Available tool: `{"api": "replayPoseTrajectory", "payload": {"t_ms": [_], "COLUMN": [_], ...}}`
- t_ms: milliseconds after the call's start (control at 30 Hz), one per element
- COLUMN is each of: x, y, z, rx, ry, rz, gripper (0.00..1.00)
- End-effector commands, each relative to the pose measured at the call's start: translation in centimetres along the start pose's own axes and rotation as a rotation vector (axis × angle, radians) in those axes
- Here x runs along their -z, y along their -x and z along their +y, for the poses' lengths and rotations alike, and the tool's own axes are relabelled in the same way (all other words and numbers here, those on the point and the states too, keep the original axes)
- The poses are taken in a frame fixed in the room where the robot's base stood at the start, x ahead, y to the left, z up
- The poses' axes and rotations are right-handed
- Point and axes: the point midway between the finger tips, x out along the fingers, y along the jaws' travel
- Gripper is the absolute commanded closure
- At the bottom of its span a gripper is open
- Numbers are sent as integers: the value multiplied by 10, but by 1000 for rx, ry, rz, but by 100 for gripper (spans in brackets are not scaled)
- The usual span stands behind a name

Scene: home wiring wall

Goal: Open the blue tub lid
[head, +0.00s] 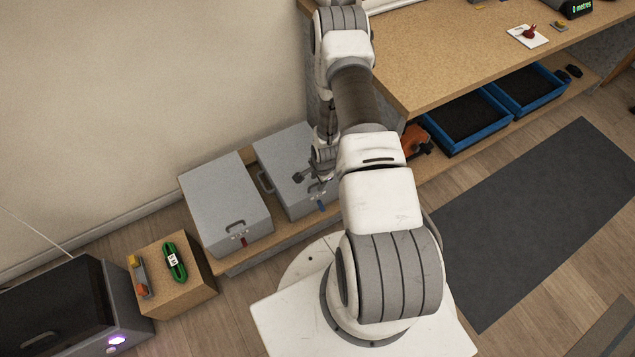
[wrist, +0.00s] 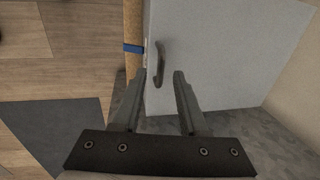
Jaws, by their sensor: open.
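The blue tub is the right one of two grey boxes, marked by a blue tag (head: 321,205) on its front; its flat grey lid (head: 281,147) is down. In the wrist view the lid (wrist: 215,45) fills the upper right, with the blue tag (wrist: 133,47) at its left edge. A dark curved lid handle (wrist: 160,64) stands near that edge. My gripper (head: 309,181) is over the front part of this lid. In the wrist view my gripper (wrist: 161,74) is open and empty, its fingertips apart on either side of the handle's near end. I cannot tell how far above it they are.
A second grey tub (head: 222,190) with a red tag stands to the left on the same low wooden shelf. A wooden block (head: 180,291) with a green cable coil is further left. The workbench (head: 450,50) with blue trays (head: 465,122) is at right.

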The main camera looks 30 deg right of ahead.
Motion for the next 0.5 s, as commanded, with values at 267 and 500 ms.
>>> {"api": "replayPoseTrajectory", "payload": {"t_ms": [267,500], "x": [0,0], "y": [-8,-8], "z": [0,0], "rx": [0,0], "ry": [0,0], "rz": [1,1], "gripper": [58,78]}}
